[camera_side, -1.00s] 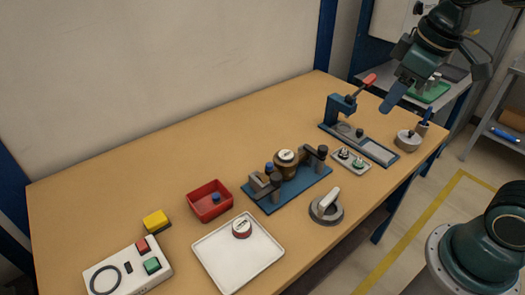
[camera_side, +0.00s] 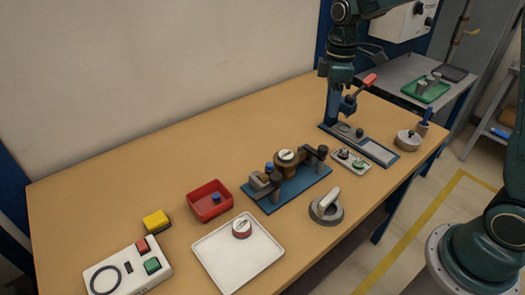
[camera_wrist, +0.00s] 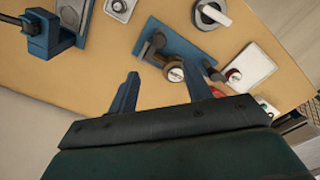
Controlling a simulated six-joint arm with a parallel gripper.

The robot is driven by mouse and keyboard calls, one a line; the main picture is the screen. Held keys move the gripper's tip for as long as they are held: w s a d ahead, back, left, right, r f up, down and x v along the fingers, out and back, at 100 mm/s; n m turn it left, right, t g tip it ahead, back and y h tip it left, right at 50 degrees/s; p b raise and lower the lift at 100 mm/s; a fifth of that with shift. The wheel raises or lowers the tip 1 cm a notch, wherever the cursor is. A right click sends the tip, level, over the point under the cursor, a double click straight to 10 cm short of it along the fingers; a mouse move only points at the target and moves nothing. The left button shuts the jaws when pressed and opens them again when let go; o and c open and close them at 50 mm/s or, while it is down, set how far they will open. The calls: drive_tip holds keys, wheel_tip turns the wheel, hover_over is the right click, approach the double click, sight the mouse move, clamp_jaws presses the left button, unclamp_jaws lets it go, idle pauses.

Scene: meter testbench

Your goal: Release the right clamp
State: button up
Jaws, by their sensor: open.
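The meter fixture is a blue base plate (camera_side: 292,192) with a brass meter (camera_side: 286,160) in its middle. The right clamp (camera_side: 318,154) is a dark block with posts at the plate's right end. The left clamp (camera_side: 266,183) is at the other end. In the wrist view the plate (camera_wrist: 187,42), the meter (camera_wrist: 174,73) and the dark right clamp (camera_wrist: 154,45) show beyond my fingers. My gripper (camera_wrist: 163,92) is open with nothing between its fingers. In the side view it hangs at the back right, in front of or beside the blue press, above and apart from the fixture.
The blue press with a red lever (camera_side: 368,80) stands close to my gripper; it also shows in the wrist view (camera_wrist: 38,32). The table's back left is clear.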

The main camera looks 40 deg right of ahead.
sight(323, 148)
drive_tip(key=shift+w+f, duration=0.1)
drive_tip(key=shift+f, duration=0.15)
wheel_tip(323, 148, down, 14)
drive_tip(key=shift+r, duration=0.25)
idle(0.6)
drive_tip(key=c, duration=1)
drive_tip(key=shift+o, duration=0.2)
